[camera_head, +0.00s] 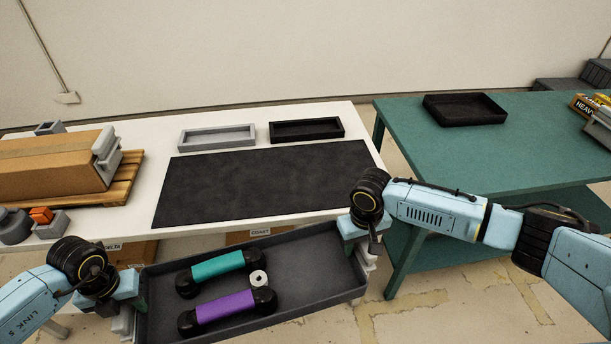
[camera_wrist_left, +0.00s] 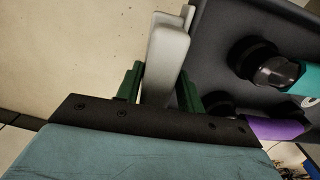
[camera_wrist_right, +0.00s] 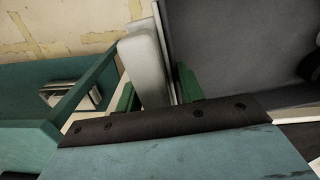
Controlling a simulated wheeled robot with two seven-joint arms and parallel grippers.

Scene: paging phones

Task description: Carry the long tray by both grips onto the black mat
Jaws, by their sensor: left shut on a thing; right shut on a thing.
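The long dark grey tray (camera_head: 310,265) is held in the air in front of the white table. It carries a teal-handled phone handset (camera_head: 217,266), a purple-handled one (camera_head: 226,308) and a small white ring (camera_head: 258,278). My left gripper (camera_wrist_left: 158,88) is shut on the tray's pale left grip (camera_wrist_left: 166,55). My right gripper (camera_wrist_right: 158,90) is shut on the pale right grip (camera_wrist_right: 145,65). In the head view the tray's left end is partly hidden by my left wrist. The black mat (camera_head: 262,182) lies flat and bare on the white table, beyond the tray.
The white table (camera_head: 150,140) also bears a grey tray (camera_head: 217,138) and a black tray (camera_head: 306,129) behind the mat. A cardboard box (camera_head: 55,165) on a pallet stands left. A green table (camera_head: 450,155) with a dark tray (camera_head: 465,109) stands right.

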